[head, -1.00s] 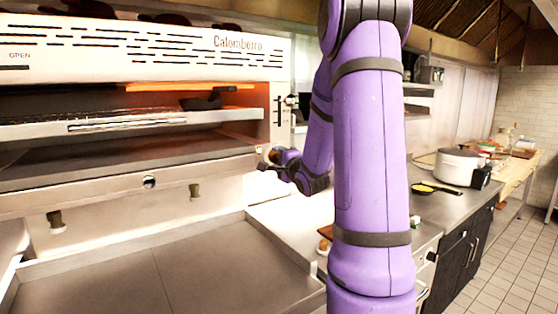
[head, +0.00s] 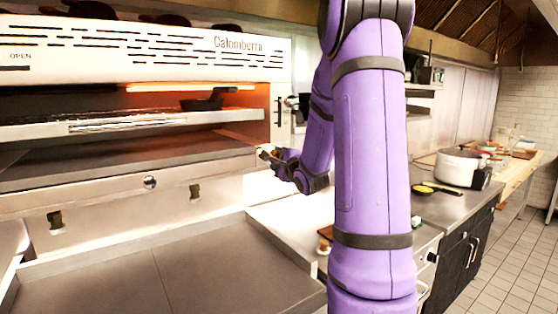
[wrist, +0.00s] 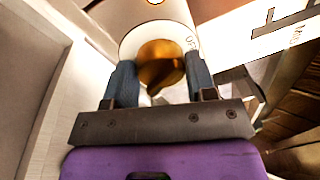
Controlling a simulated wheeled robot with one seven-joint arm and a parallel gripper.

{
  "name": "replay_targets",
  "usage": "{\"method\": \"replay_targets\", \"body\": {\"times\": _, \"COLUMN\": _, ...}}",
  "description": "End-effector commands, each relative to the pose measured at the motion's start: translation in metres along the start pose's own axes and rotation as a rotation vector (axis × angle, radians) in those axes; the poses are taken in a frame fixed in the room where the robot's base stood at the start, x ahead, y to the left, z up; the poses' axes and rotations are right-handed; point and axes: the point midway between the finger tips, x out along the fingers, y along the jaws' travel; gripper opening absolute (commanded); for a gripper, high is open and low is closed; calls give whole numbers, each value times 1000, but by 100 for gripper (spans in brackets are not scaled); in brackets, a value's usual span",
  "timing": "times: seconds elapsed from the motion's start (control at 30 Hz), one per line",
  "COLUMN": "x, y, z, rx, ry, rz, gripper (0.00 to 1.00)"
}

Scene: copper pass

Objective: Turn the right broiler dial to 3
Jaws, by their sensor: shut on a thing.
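The right broiler dial is a brass knob (wrist: 160,60) on a pale round plate in the wrist view. Its narrow pointer is toward the bottom of that picture. Part of a mark like "OFF" shows at the plate's right; no numeral can be read. My gripper (wrist: 161,78) is shut on the knob, one blue-grey finger at each side. In the head view my gripper (head: 268,153) is at the right end of the broiler (head: 236,72) front, and the dial is mostly hidden there.
A dark pan (head: 202,104) sits inside the broiler under a glowing element. A steel counter (head: 110,270) lies below. To the right, a white pot (head: 457,168) and a small pan with yellow food (head: 424,189) stand on the worktop.

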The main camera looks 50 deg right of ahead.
Motion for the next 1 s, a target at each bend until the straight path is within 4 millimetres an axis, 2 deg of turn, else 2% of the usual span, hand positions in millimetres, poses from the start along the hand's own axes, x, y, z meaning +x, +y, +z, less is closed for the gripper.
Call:
{"method": "replay_targets", "body": {"times": 0.07, "x": 0, "y": 1, "z": -1, "rx": 2, "ry": 2, "rz": 2, "gripper": 27}}
{"method": "replay_targets", "body": {"times": 0.1, "x": 0, "y": 1, "z": -1, "rx": 2, "ry": 2, "rz": 2, "gripper": 58}}
{"method": "replay_targets", "body": {"times": 0.2, "x": 0, "y": 1, "z": -1, "rx": 1, "ry": 2, "rz": 2, "gripper": 76}}
{"method": "replay_targets", "body": {"times": 0.57, "x": -6, "y": 0, "z": 0, "rx": -1, "ry": 1, "rz": 1, "gripper": 76}}
{"method": "replay_targets", "body": {"times": 0.67, "x": -18, "y": 0, "z": -1, "rx": -1, "ry": 2, "rz": 1, "gripper": 76}}
{"method": "replay_targets", "body": {"times": 1.0, "x": -80, "y": 0, "z": 0, "rx": 0, "ry": 3, "rz": 0, "gripper": 76}}
